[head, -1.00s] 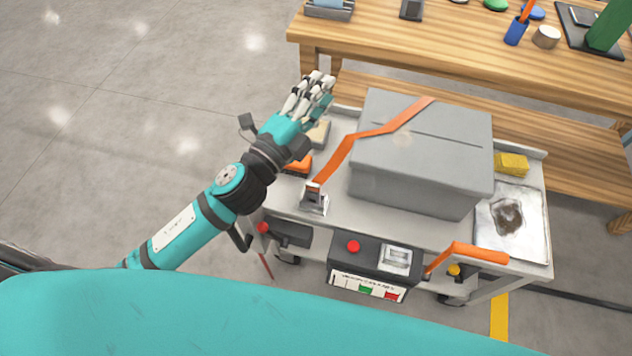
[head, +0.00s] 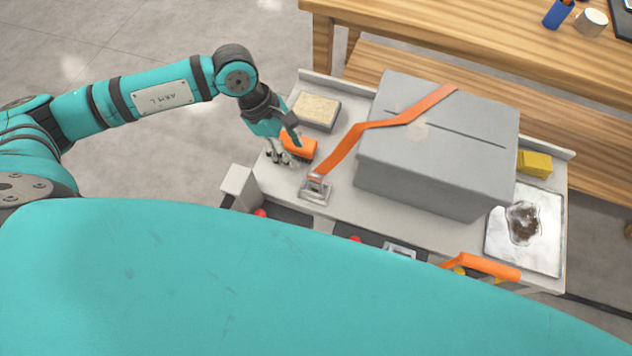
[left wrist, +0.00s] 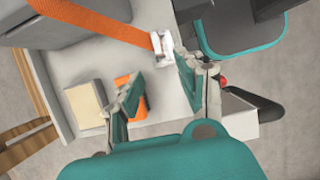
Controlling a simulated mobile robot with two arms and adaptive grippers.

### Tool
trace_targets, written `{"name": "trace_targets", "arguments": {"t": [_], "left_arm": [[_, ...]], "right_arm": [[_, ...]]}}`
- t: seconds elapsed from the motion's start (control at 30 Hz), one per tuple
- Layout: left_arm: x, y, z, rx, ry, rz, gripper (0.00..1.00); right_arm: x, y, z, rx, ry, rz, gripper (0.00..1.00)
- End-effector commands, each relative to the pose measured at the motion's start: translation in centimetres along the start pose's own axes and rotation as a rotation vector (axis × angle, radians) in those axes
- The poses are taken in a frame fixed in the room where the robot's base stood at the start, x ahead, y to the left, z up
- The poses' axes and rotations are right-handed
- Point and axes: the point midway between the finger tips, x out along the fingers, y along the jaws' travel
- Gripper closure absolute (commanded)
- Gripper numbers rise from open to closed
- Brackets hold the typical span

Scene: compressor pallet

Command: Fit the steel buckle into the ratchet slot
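The orange strap (head: 380,123) runs over the grey case and down to a small steel fitting (head: 316,188) at the cart's near left. The buckle and ratchet slot are too small to tell apart there; I cannot tell whether one sits in the other. The fitting also shows in the left wrist view (left wrist: 161,44). My left gripper (head: 284,156) points down over the cart, just left of the fitting and beside an orange object (head: 303,146). In the left wrist view its fingers (left wrist: 158,64) are spread and empty, with the fitting beyond them. My right gripper is out of view.
The grey case (head: 440,150) fills the middle of the cart. A tan-topped box (head: 317,108) is at its back left; a yellow block (head: 535,163) and stained metal tray (head: 553,235) are right. An orange handle (head: 485,266) is at the front. A wooden bench (head: 480,40) stands behind.

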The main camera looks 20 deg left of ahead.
Motion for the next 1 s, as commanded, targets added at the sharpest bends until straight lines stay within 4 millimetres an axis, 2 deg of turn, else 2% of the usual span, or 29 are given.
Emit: {"name": "trace_targets", "arguments": {"t": [0.03,0.1,0.3,0.57,0.83,1.0], "left_arm": [[1.8,0.0,-0.1,0.0,-0.002,-0.002,0.62],[3.3,0.0,-0.1,0.001,-0.004,-0.001,0.62],[6.6,0.0,0.0,-0.002,-0.004,-0.001,0.62],[7.9,0.0,0.2,-0.001,-0.005,0.0,0.62],[11.8,0.1,0.7,-0.002,-0.005,-0.002,0.62],[12.7,0.1,0.7,-0.002,-0.004,0.001,0.62]], "right_arm": [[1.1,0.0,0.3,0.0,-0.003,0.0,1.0],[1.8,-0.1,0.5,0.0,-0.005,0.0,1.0],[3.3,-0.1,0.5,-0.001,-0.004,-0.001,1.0],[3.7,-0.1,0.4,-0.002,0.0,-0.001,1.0],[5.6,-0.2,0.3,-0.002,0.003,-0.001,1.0],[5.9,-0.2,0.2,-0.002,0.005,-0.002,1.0]]}}
